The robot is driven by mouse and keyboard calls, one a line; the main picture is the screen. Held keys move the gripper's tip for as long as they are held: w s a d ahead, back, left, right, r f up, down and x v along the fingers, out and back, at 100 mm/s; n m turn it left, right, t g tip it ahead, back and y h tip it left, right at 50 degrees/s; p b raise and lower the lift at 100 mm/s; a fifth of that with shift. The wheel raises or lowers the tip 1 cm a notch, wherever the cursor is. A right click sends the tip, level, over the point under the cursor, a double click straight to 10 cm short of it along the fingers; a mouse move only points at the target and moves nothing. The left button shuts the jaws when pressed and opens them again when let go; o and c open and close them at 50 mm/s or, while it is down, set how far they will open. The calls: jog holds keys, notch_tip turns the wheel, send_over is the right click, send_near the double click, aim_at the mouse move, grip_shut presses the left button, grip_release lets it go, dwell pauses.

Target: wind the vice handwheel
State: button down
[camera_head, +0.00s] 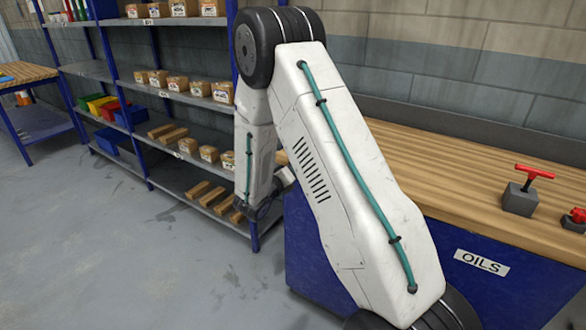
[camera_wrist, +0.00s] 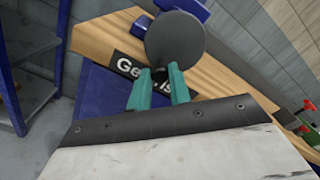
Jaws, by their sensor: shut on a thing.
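The vice handwheel (camera_wrist: 175,42) is a grey round disc at the top middle of the wrist view. Blue vice body (camera_wrist: 194,12) shows behind it, at the bench edge. My gripper (camera_wrist: 161,74) has two teal fingers that reach up to the lower rim of the disc. They are shut on a small dark piece at the rim, which looks like the wheel's handle and is mostly hidden between the fingers. In the head view my own arm hides the gripper, and I cannot see the vice or its wheel there.
The wooden bench (camera_head: 435,165) has a blue front labelled OILS. A grey block with a red T-handle (camera_head: 521,198) and another red-topped item (camera_head: 574,219) stand on it. Blue shelving (camera_head: 140,100) with boxes stands left of the bench. Grey floor is clear at the front left.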

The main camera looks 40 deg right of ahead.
jog(key=shift+s+d+n, duration=0.1)
jog(key=shift+s+n, duration=0.1)
jog(key=shift+n, duration=0.7)
jog(key=shift+s+d+n, duration=0.1)
jog(key=shift+s+n, duration=0.1)
jog(key=shift+n, duration=0.7)
jog(key=shift+s+d+n, duration=0.1)
jog(key=shift+s+n, duration=0.15)
jog(key=shift+n, duration=0.6)
jog(key=shift+s+n, duration=0.2)
jog(key=shift+n, duration=0.65)
jog(key=shift+r, duration=0.1)
jog(key=n, duration=0.3)
jog(key=shift+s+d+r, duration=0.1)
jog(key=shift+s+r, duration=0.1)
jog(key=shift+s, duration=0.15)
